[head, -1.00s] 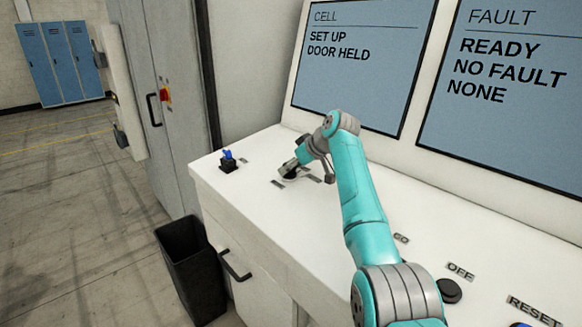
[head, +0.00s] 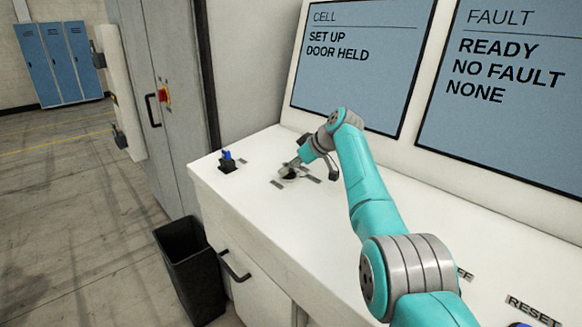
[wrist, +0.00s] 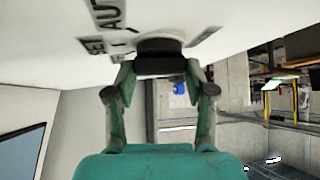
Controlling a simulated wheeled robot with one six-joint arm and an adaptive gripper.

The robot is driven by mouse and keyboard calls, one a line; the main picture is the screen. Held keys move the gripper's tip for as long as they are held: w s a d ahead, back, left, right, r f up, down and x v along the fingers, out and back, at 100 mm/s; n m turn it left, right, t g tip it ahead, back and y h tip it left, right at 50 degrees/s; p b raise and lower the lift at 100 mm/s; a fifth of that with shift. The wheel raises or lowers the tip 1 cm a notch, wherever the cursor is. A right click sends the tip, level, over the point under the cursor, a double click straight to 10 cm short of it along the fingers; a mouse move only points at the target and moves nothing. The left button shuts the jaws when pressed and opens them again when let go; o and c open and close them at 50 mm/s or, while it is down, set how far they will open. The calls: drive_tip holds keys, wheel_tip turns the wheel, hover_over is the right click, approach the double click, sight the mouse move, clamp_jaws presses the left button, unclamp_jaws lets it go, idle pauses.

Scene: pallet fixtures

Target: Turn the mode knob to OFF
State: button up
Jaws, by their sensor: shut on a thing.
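The mode knob (wrist: 159,46) is a dark round knob on the white console top, seen close in the wrist view. Labels lie around it; one reads like AUTO (wrist: 108,14), another like SET UP (wrist: 97,46), partly cut off. My gripper (wrist: 160,68) is shut on the knob, one finger on each side of its grip. In the head view my gripper (head: 291,168) is down at the knob, which shows only as a small dark patch under the fingers. The knob's pointing direction cannot be made out. The left screen (head: 362,80) reads SET UP, DOOR HELD.
A blue key-like switch (head: 228,162) stands left of my gripper on the console (head: 245,195). The right screen (head: 505,130) reads READY, NO FAULT, NONE. A blue button (head: 521,325) sits by the RESET label. A black bin (head: 190,265) stands on the floor.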

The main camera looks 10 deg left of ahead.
drive_tip(key=o, duration=1.2)
drive_tip(key=shift+c, duration=0.2)
drive_tip(key=v, duration=1.2)
drive_tip(key=shift+a, duration=0.1)
